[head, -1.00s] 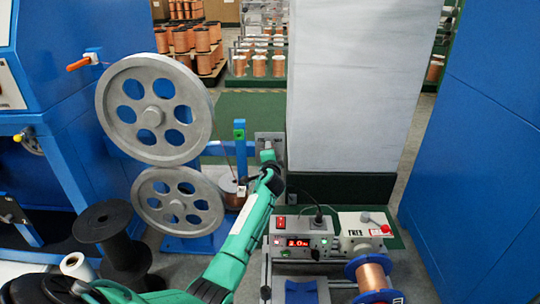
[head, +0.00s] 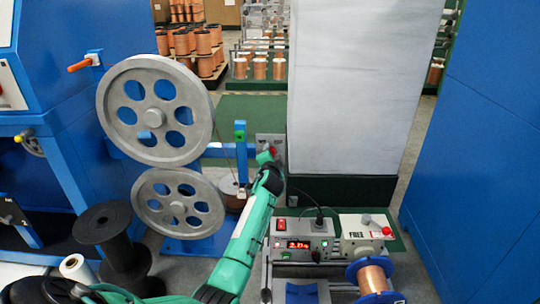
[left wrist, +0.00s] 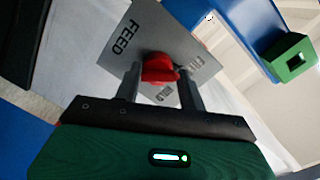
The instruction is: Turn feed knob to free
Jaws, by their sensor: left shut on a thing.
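The feed knob is red, on a grey plate (left wrist: 128,42) marked FEED. In the left wrist view the knob (left wrist: 159,69) sits between the two fingers of my left gripper (left wrist: 161,80), which is shut on it. Smaller lettering near the knob is partly hidden by it and the fingers. In the head view a bit of the red knob (head: 273,151) shows on the plate (head: 270,139), at the end of the blue bar, beyond my green left arm. The knob's pointing direction is hard to tell. My right gripper is out of view.
Two grey pulley wheels (head: 155,111) stand left of my arm. A tall pale panel (head: 345,90) is just right of the plate. A winder box with red display (head: 298,245) and a copper spool (head: 371,279) stand at lower right. A green block (left wrist: 290,57) is near my gripper.

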